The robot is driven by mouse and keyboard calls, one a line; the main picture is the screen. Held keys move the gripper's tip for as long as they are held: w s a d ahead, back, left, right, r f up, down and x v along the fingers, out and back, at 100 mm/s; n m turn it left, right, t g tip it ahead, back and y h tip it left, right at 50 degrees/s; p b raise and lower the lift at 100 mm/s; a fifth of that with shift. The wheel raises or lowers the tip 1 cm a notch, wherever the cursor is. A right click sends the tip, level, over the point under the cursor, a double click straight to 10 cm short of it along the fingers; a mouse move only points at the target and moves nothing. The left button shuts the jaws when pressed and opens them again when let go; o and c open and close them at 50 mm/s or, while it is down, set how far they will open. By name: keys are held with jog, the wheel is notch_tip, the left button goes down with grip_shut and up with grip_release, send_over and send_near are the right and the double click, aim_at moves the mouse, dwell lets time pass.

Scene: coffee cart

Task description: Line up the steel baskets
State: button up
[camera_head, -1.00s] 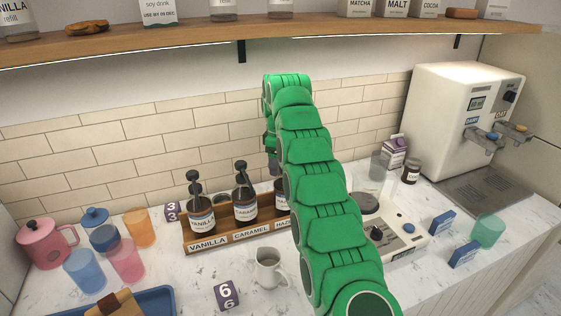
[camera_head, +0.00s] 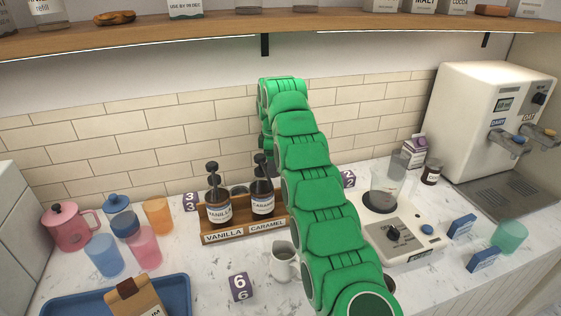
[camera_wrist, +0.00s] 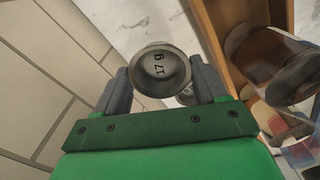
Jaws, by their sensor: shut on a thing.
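A round grey rim (camera_head: 239,189), perhaps a basket, shows between the bottles behind the rack.
The wooden syrup rack (camera_head: 232,236) holds the vanilla bottle (camera_head: 217,207) and caramel bottle (camera_head: 262,199), close to my gripper. The tiled wall (camera_wrist: 40,80) is close on the other side. A small pitcher (camera_head: 284,263) and number block (camera_head: 240,287) stand in front.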

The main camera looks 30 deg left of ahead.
jog(key=shift+f, duration=3.35)
jog(key=shift+f, duration=0.6)
jog(key=o, duration=1.1)
jog(key=shift+a+r, duration=0.1)
jog(key=shift+r, duration=3.6)
